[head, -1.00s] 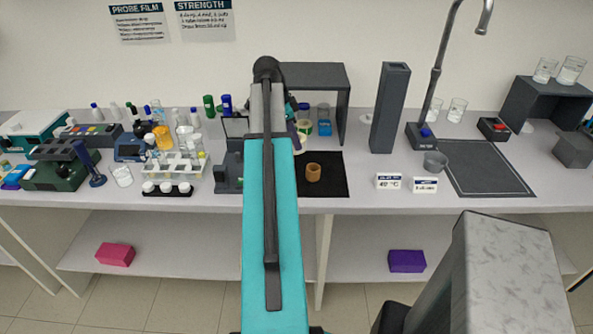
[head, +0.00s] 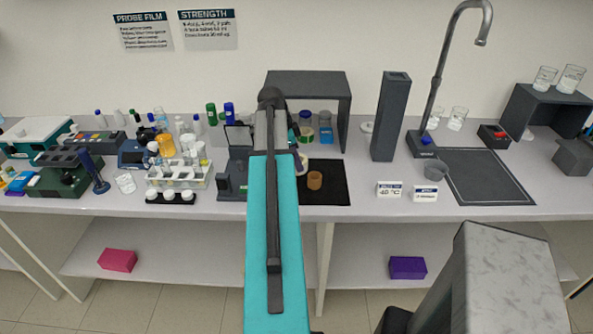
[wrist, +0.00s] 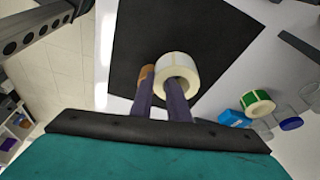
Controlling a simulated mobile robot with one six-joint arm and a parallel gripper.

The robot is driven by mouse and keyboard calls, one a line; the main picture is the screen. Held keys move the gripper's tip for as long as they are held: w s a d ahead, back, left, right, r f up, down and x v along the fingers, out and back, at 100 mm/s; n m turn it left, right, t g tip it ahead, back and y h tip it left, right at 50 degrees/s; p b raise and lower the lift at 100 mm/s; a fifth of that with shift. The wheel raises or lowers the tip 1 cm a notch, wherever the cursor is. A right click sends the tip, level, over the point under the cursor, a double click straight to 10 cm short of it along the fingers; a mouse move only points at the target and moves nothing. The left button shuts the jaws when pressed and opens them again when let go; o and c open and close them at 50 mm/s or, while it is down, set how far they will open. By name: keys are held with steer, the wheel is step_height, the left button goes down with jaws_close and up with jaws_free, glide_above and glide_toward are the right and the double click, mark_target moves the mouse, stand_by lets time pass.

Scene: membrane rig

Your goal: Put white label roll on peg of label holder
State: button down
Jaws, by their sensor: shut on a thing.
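The white label roll (wrist: 192,66) is at the fingertips of my gripper (wrist: 162,88) in the wrist view, above the black mat. The right finger overlaps the roll's centre hole and the left finger lies beside the roll. My gripper is shut on it. In the head view my arm hides most of the gripper and the roll. A dark grey stand (head: 232,182) is just left of my arm in the head view. I cannot tell whether it is the label holder, and I make out no peg.
A brown roll (head: 314,180) stands on the black mat (head: 335,194); the left finger partly covers it in the wrist view (wrist: 147,71). A green-and-white roll (wrist: 258,104) and a blue container (wrist: 232,118) are near the mat. A grey shelf stand (head: 347,108) rises behind.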

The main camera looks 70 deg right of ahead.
mark_target(297, 173)
steer(key=shift+f, duration=0.4)
steer(key=shift+f, duration=0.15)
steer(key=shift+f+p, duration=0.65)
steer(key=shift+f, duration=1.05)
steer(key=shift+f, duration=0.1)
steer(key=c, duration=1.7)
jaws_free()
steer(key=shift+r, duration=0.25)
steer(key=shift+b+v, duration=1.55)
steer(key=shift+v, duration=4.35)
